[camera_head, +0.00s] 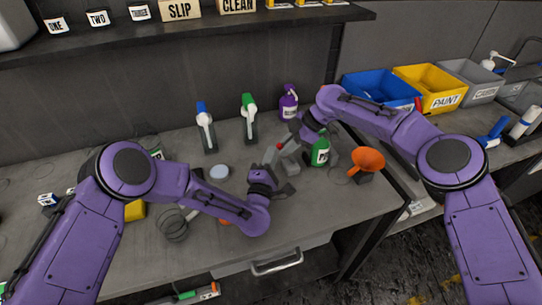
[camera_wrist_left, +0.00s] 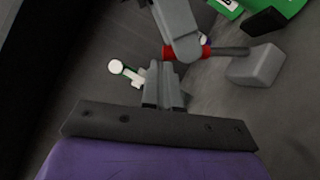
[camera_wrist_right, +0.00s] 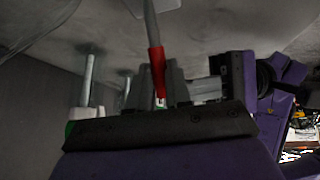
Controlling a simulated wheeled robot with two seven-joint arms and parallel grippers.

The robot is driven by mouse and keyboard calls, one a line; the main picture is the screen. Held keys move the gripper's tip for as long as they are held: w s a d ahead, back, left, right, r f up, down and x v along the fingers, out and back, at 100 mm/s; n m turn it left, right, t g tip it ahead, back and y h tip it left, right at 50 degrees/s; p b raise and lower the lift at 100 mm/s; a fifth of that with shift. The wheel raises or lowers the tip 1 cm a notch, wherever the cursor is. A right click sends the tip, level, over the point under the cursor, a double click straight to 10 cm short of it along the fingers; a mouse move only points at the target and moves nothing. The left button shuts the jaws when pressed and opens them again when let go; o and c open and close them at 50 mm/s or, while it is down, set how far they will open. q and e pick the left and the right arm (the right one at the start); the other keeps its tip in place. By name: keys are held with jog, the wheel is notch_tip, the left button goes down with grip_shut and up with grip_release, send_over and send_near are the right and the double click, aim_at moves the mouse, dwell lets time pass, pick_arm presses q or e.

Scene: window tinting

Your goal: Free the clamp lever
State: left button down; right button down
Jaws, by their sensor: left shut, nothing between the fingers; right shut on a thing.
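The clamp (camera_head: 289,163) is a small grey device on the bench between my two grippers. Its lever has a red part (camera_head: 279,147). In the right wrist view the lever's red grip (camera_wrist_right: 157,68) and grey rod run up from my right gripper (camera_wrist_right: 165,92), which is shut on the red grip. In the head view my right gripper (camera_head: 297,128) comes down behind the clamp. My left gripper (camera_head: 284,189) is shut and empty, low in front of the clamp. In the left wrist view a grey bar with a red ring (camera_wrist_left: 206,52) and a rod with a grey block (camera_wrist_left: 257,65) lie just past my left fingertips (camera_wrist_left: 163,85).
A green bottle (camera_head: 320,153) and an orange funnel (camera_head: 367,160) stand right of the clamp. Spray bottles with blue (camera_head: 205,130), green (camera_head: 249,115) and purple (camera_head: 288,104) tops stand behind. A round pale puck (camera_head: 219,172) lies to the left. Bins (camera_head: 380,88) stand back right.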

pick_arm(q)
jog(key=shift+d, duration=0.1)
pick_arm(e)
jog(key=shift+s+f, duration=0.15)
jog(key=shift+f, duration=0.15)
